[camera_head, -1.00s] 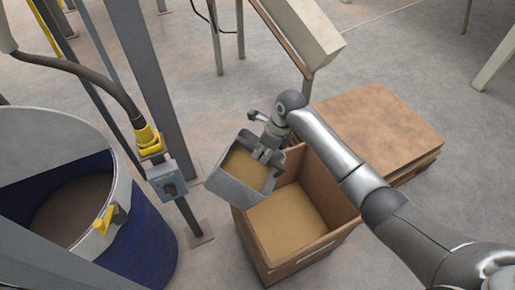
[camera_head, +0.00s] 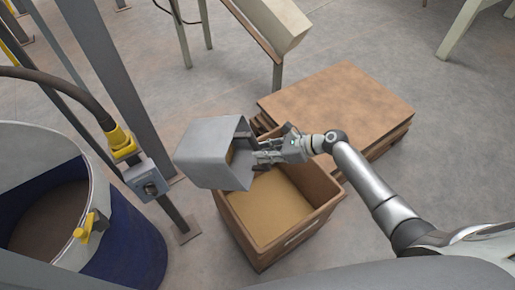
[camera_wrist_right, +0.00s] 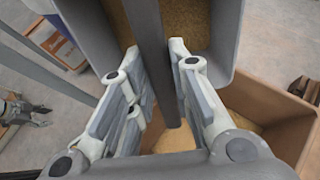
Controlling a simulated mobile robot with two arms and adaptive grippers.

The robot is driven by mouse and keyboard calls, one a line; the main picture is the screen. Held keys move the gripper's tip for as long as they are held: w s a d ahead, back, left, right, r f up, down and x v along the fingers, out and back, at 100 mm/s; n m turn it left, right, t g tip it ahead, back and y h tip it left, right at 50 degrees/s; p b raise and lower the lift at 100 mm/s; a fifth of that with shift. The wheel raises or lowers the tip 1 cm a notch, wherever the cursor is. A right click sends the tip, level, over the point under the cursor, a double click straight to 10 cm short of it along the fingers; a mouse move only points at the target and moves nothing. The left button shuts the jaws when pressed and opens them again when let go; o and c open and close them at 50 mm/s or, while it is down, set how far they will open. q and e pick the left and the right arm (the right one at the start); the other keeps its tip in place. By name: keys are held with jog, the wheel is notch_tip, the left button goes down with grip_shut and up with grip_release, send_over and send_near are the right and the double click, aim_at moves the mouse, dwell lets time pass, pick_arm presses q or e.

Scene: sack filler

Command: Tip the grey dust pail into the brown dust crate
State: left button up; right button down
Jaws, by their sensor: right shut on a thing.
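The grey dust pail (camera_head: 210,155) is tipped onto its side above the left rear of the brown dust crate (camera_head: 250,238), its mouth turned right toward my arm. My right gripper (camera_head: 262,157) is shut on the pail's bar, which runs between the fingers in the right wrist view (camera_wrist_right: 160,95). Tan dust (camera_wrist_right: 190,25) shows inside the pail there. The crate stands open on the floor with a flat layer of tan dust (camera_head: 272,207) inside. No falling dust is visible. A small gripper shape, likely my left one (camera_wrist_right: 40,112), shows at the wrist view's left edge, its jaws unclear.
A blue drum (camera_head: 125,240) with a pale rim and a grey post with a switch box (camera_head: 148,182) stand left of the pail. A brown-topped pallet stack (camera_head: 335,105) is behind the crate. A sloped chute (camera_head: 270,25) stands at the back. Floor at right is open.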

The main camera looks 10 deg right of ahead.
jog(key=shift+s+d+f+y+b, duration=0.1)
jog(key=shift+d+f+y+b, duration=0.1)
jog(key=shift+d+y+b, duration=0.2)
jog(key=s+d+f+t+y+b, duration=0.3)
jog(key=d+f+t+y+b, duration=0.2)
jog(key=b, duration=2.4)
jog(key=shift+s+d+f+t+y+b, duration=0.6)
jog(key=shift+f+y, duration=0.85)
jog(key=shift+y, duration=1.35)
jog(key=shift+w+d+p, duration=0.15)
jog(key=shift+w+p, duration=0.1)
jog(key=shift+p, duration=0.05)
